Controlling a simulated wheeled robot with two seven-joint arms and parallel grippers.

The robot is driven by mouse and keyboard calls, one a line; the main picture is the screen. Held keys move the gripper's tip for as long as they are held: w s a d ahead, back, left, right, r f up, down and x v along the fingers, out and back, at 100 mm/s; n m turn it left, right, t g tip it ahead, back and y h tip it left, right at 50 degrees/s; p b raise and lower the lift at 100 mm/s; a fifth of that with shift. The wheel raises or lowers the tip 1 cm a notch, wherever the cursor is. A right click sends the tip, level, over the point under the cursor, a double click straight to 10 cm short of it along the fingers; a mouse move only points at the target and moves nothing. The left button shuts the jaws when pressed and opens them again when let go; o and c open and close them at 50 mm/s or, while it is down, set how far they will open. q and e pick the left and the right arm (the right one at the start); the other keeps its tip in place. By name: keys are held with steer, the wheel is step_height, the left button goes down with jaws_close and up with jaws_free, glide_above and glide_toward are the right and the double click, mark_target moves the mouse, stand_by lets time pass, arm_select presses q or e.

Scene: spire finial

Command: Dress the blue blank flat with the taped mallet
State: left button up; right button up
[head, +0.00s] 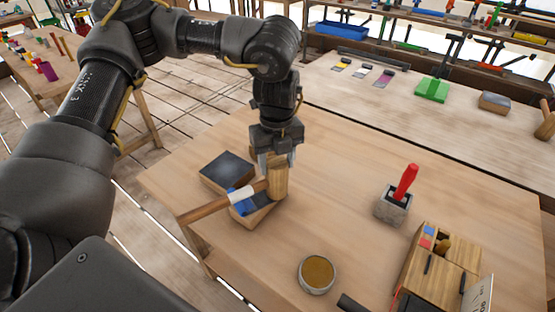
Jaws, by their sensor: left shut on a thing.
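My left gripper (276,160) points down over the table and is shut on the taped mallet at its wooden head (279,184). The mallet's handle (208,209) runs out to the lower left, with a band of white tape (242,194) near the head. The blue blank (239,206) lies under the handle on a wooden block, and the mallet partly hides it. The mallet head is at the blank's right side; I cannot tell whether they touch. My right gripper is not in view.
A dark-topped block (227,168) stands just behind the blank. A round tin (316,273), a grey holder (393,206) with a red-handled tool (406,182), and a wooden organiser (440,266) stand to the right. The table between the mallet and the holder is clear.

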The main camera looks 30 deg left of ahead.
arm_select(q)
steer(key=shift+r, duration=0.1)
step_height(320, 180, up, 4)
steer(key=p, duration=0.3)
steer(key=shift+r, duration=0.1)
stand_by(0.5)
step_height(320, 180, down, 4)
steer(key=shift+f+b, duration=0.2)
steer(key=shift+b, duration=0.85)
steer(key=shift+c, duration=0.6)
